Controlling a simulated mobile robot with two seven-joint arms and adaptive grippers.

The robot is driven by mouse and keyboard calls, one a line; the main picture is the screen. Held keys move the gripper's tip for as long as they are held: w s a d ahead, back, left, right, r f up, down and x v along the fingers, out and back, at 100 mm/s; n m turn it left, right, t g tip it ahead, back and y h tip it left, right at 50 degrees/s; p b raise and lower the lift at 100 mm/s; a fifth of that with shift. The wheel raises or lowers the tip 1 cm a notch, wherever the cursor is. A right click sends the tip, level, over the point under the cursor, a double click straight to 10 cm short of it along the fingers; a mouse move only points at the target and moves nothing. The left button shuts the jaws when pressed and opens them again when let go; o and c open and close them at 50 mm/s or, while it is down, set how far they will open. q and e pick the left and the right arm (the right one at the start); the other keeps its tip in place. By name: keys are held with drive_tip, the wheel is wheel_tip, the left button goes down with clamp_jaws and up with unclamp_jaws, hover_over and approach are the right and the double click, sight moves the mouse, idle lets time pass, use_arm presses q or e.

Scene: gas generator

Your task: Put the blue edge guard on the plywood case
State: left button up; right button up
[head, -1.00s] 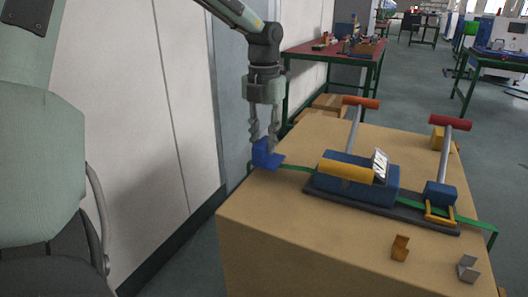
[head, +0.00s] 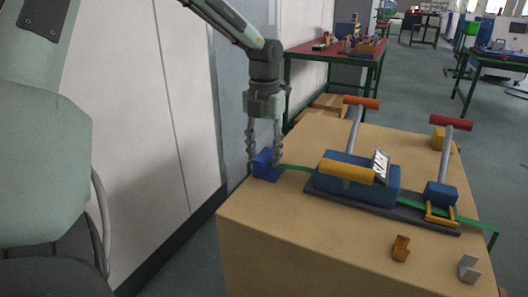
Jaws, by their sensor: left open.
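The blue edge guard (head: 265,167) sits at the left top edge of the plywood case (head: 300,222), at the end of the green strap (head: 298,168). My left gripper (head: 264,160) is open, its fingers spread just above and around the guard. Whether a finger still touches the guard cannot be told. My right gripper is not in view.
A blue and yellow strapping tool (head: 358,182) with long handles stands on a dark base on the case. An orange-brown corner piece (head: 400,248) and a grey one (head: 468,268) lie near the front right. A pale wall (head: 130,110) stands close on the left.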

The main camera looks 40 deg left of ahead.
sight(264, 153)
use_arm(q)
drive_tip(key=shift+r, duration=0.1)
drive_tip(key=shift+r, duration=0.3)
wheel_tip(264, 153, up, 11)
drive_tip(key=shift+r, duration=0.2)
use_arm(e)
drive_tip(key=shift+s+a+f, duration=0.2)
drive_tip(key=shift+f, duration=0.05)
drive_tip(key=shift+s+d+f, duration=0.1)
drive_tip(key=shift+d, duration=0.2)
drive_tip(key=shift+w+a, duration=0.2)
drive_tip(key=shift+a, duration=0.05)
use_arm(q)
drive_tip(key=shift+c, duration=0.5)
